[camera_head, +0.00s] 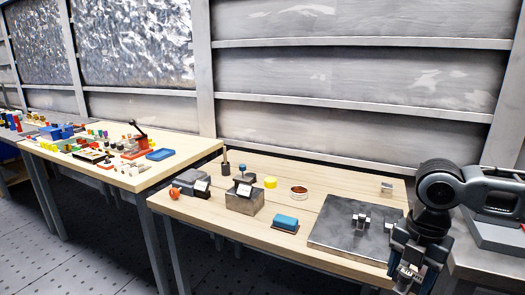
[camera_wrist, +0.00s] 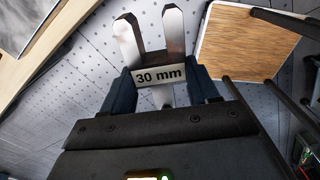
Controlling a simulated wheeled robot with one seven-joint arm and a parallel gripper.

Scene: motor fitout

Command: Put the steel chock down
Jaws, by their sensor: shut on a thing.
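My gripper (camera_head: 408,270) hangs in front of the near right edge of the wooden table, close to the dark steel plate (camera_head: 325,236). It is shut on the steel chock (camera_wrist: 160,77), a forked piece with two bright prongs and a "30 mm" label, held between the blue fingers in the wrist view. In the head view the chock (camera_head: 406,271) shows only as a small pale patch at the fingertips. In the wrist view it is over the floor, apart from the table at left.
A small metal fixture (camera_head: 361,221) stands on the plate, with a small metal block (camera_head: 386,188) behind it. A blue block (camera_head: 286,222), a round tin (camera_head: 298,191) and a yellow cylinder (camera_head: 270,182) are left of it. A wood-topped piece (camera_wrist: 245,42) is at right in the wrist view.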

